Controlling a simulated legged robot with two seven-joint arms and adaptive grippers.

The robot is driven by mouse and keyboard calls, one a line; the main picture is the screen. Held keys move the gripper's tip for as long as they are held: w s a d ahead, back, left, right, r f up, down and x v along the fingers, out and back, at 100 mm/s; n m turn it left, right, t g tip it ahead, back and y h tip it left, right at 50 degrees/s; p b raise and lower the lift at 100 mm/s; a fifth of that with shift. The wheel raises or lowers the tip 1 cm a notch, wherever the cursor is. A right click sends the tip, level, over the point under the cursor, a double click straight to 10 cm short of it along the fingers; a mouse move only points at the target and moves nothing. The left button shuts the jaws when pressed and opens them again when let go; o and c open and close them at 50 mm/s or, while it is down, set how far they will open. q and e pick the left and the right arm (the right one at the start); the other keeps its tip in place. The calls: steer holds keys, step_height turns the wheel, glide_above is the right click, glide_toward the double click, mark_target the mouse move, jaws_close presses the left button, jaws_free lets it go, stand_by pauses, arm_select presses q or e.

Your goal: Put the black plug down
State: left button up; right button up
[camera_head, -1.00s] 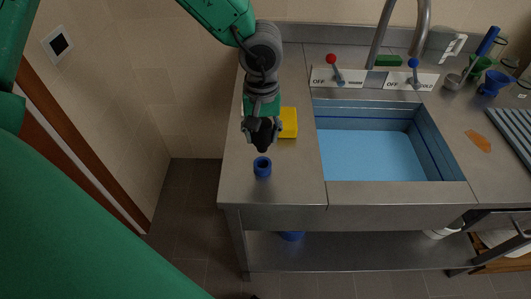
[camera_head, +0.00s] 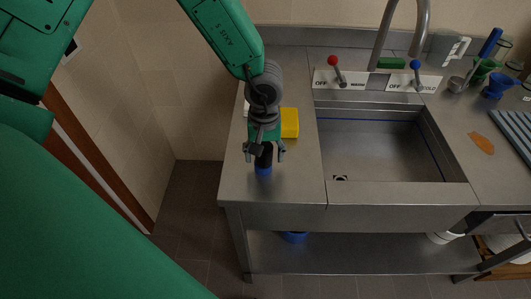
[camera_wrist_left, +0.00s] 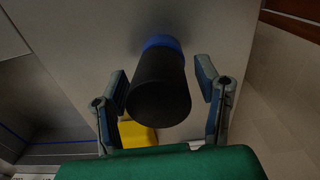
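The black plug (camera_head: 264,157) stands upright on or in a small blue holder (camera_head: 263,170) on the counter left of the sink. In the left wrist view the plug (camera_wrist_left: 160,92) rises toward the camera, with the blue holder (camera_wrist_left: 162,42) at its far end. My left gripper (camera_head: 264,155) is open, with one finger on each side of the plug. In the wrist view its fingers (camera_wrist_left: 163,95) stand apart; the right one is clear of the plug, the left one very close to it. My right gripper is not in view.
A yellow block (camera_head: 289,123) lies just behind the gripper. The steel sink (camera_head: 385,150) is empty, its drain (camera_head: 340,178) showing. Two levers, red (camera_head: 334,62) and blue-topped (camera_head: 415,65), stand behind it. The counter's front left is clear.

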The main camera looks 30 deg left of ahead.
arm_select(q)
steer(key=shift+a+r, duration=0.15)
steer(key=shift+r, duration=0.2)
step_height(320, 180, up, 10)
steer(key=shift+r+p, duration=0.25)
steer(key=shift+p, duration=0.1)
steer(key=shift+r, duration=0.45)
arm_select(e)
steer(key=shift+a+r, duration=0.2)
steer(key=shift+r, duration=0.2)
arm_select(q)
steer(key=shift+a+f, duration=0.1)
steer(key=shift+a, duration=0.1)
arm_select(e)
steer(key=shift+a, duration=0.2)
